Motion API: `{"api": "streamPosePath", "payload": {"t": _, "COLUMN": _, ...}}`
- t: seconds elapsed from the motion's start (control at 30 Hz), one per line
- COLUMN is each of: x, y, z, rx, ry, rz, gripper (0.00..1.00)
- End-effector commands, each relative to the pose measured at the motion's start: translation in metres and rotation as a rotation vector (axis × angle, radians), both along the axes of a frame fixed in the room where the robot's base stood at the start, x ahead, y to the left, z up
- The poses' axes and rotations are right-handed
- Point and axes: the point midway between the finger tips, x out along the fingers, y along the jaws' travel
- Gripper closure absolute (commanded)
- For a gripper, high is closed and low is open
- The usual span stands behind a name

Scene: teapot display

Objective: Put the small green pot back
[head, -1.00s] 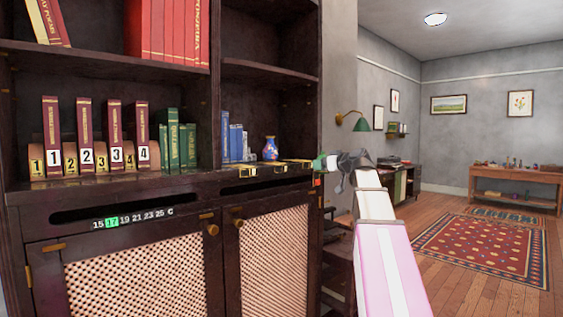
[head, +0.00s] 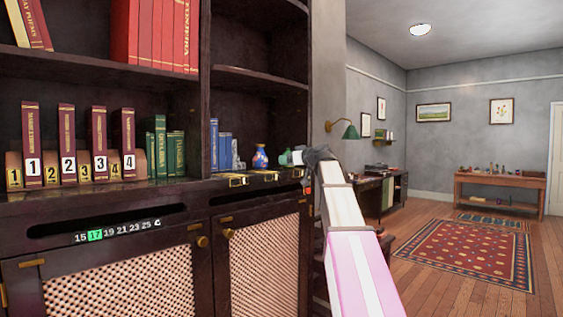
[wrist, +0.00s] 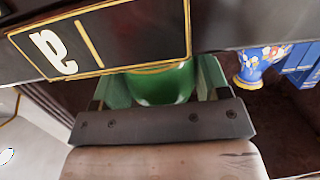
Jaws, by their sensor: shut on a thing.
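The small green pot (wrist: 162,86) sits between the two green finger pads of my gripper (wrist: 163,82) in the wrist view, and the gripper is shut on it. A dark plaque with gold trim (wrist: 105,40) hides the pot's upper part there. In the head view the pot (head: 286,158) is a small green patch at the right end of the cabinet's middle shelf (head: 190,186). My gripper (head: 295,157) reaches it from the right. I cannot tell whether the pot touches the shelf.
A blue flowered vase (head: 260,156) stands just left of the pot, with blue books (head: 221,150) farther left. Small gold-trimmed plaques (head: 265,176) line the shelf's front edge. The cabinet's right side post (head: 325,110) is close to my arm. Open floor lies right.

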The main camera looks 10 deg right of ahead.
Motion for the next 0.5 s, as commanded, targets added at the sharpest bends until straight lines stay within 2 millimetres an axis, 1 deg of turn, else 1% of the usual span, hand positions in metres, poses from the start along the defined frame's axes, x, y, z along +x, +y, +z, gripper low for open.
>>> {"api": "streamPosePath", "payload": {"t": 0.17, "x": 0.008, "y": 0.005, "z": 0.0, "rx": 0.001, "ry": -0.001, "rz": 0.0, "gripper": 0.6}}
{"api": "streamPosePath", "payload": {"t": 0.4, "x": 0.037, "y": 0.025, "z": 0.0, "rx": 0.0, "ry": 0.0, "rz": 0.001, "gripper": 0.6}}
{"api": "streamPosePath", "payload": {"t": 0.5, "x": 0.042, "y": 0.029, "z": 0.0, "rx": 0.0, "ry": 0.0, "rz": -0.001, "gripper": 0.6}}
